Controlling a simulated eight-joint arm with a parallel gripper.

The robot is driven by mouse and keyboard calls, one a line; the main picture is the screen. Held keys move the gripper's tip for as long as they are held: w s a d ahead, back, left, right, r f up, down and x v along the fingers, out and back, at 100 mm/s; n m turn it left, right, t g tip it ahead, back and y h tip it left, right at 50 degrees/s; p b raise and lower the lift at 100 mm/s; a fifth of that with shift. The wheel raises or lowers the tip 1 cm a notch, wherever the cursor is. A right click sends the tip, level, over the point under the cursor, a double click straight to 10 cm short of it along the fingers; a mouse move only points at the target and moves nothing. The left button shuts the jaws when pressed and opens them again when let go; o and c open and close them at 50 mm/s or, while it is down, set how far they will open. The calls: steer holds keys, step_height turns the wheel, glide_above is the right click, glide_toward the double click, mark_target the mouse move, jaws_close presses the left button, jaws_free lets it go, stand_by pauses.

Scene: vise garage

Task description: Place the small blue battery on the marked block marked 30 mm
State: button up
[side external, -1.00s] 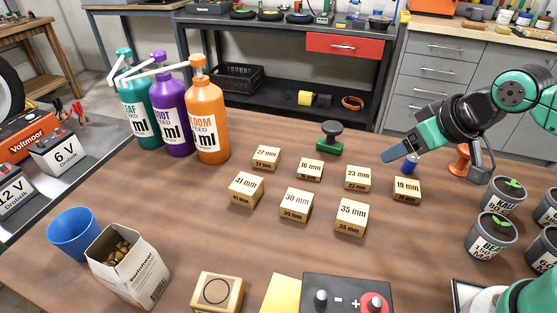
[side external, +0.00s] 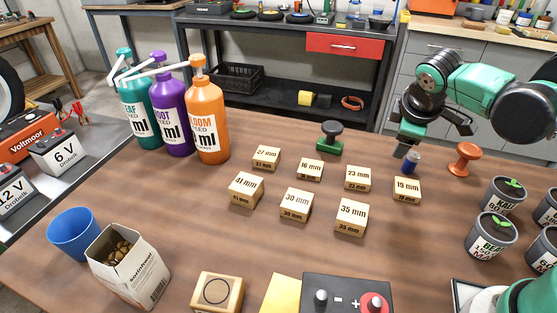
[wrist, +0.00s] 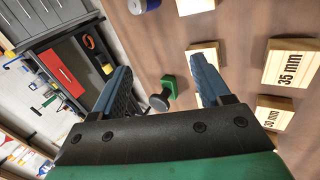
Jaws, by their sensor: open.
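The small blue battery (side external: 410,162) stands upright on the table at the right, behind the small block at the right end of the back row. In the wrist view the battery (wrist: 143,5) is cut off by the top edge. The wooden block marked 30 mm (side external: 296,205) sits in the front row, between the 41 mm and 35 mm blocks, with its top bare. It also shows in the wrist view (wrist: 272,117). My gripper (side external: 436,142) is open and empty, above and close to the battery. In the wrist view its two fingers (wrist: 160,75) are spread apart, with no object between them.
Several other marked blocks surround the 30 mm block, including the 35 mm block (side external: 350,217) and 41 mm block (side external: 245,190). A green stamp-like object (side external: 330,138) and an orange one (side external: 466,158) stand behind. Plant pots (side external: 491,238) stand right; tall bottles (side external: 207,120) stand left.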

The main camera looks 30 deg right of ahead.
mark_target(418, 158)
steer(key=w+d+f+n+g+h, duration=0.1)
steer(key=d+f+n+h, duration=0.1)
steer(key=n, duration=0.1)
steer(key=w+d+f+n+g+h, duration=0.1)
steer(key=f+n+g+h, duration=0.1)
steer(key=f+h, duration=0.1)
steer(key=w+d+f+n+g+h, duration=0.1)
steer(key=d+f+n+h, duration=0.1)
steer(key=f+n+h, duration=0.1)
steer(key=shift+d+n, duration=0.3)
steer(key=shift+s+d+f+n+g+h, duration=0.15)
steer(key=shift+s+f+n+g+h, duration=0.05)
steer(key=shift+f+n+g+h, duration=0.25)
steer(key=shift+x, duration=2.85)
jaws_close()
